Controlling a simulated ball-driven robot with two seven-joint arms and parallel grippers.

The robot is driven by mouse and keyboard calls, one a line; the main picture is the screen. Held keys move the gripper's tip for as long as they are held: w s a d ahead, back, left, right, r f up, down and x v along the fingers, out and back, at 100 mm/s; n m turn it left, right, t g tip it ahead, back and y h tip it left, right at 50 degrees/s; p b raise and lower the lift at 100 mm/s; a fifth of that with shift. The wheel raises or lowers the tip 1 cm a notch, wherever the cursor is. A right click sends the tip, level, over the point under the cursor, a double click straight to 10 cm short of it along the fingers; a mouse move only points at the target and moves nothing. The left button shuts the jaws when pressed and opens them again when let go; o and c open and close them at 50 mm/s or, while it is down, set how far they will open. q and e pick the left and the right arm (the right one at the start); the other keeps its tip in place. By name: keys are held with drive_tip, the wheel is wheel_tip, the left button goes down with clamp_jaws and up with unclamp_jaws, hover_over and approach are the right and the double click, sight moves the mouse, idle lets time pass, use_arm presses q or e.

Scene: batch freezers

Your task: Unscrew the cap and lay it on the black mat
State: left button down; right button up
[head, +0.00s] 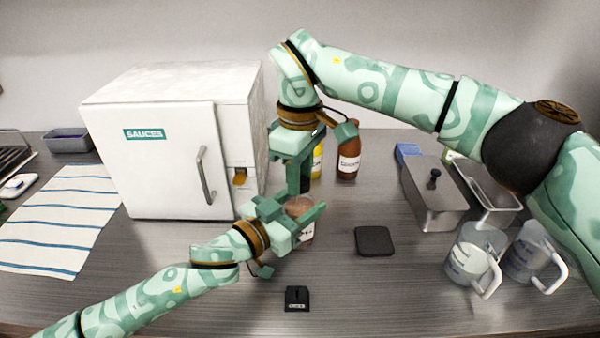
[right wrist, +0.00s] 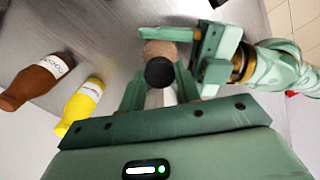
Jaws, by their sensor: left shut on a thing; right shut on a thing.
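A clear bottle with brown contents and a white label (head: 306,231) stands upright on the counter. My left gripper (head: 296,213) is shut on its upper body from the left; the bottle also shows in the right wrist view (right wrist: 160,49). My right gripper (head: 300,188) points down from above and is shut on the dark round cap (right wrist: 160,73), seen between its fingers in the right wrist view. The fingers hide most of the cap in the head view, and I cannot tell whether it is still threaded on. The black mat (head: 374,241) lies bare to the right of the bottle.
A white SAUCES freezer (head: 160,150) stands at the left. Yellow (head: 317,162) and brown (head: 349,158) sauce bottles stand behind the grippers. A steel container (head: 434,195) and clear jugs (head: 473,262) are at the right. A small black labelled block (head: 297,299) lies in front.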

drive_tip(key=n, duration=0.6)
drive_tip(key=shift+w+d+n, duration=0.1)
drive_tip(key=shift+n, duration=0.2)
drive_tip(key=n, duration=0.6)
drive_tip(key=shift+r+n, duration=0.1)
drive_tip(key=shift+n, duration=0.2)
drive_tip(key=n, duration=0.6)
drive_tip(key=shift+n, duration=0.3)
drive_tip(key=n, duration=1.8)
drive_tip(key=shift+n, duration=0.4)
drive_tip(key=n, duration=0.5)
drive_tip(key=shift+n, duration=0.4)
drive_tip(key=n, duration=0.6)
drive_tip(key=shift+r, duration=0.1)
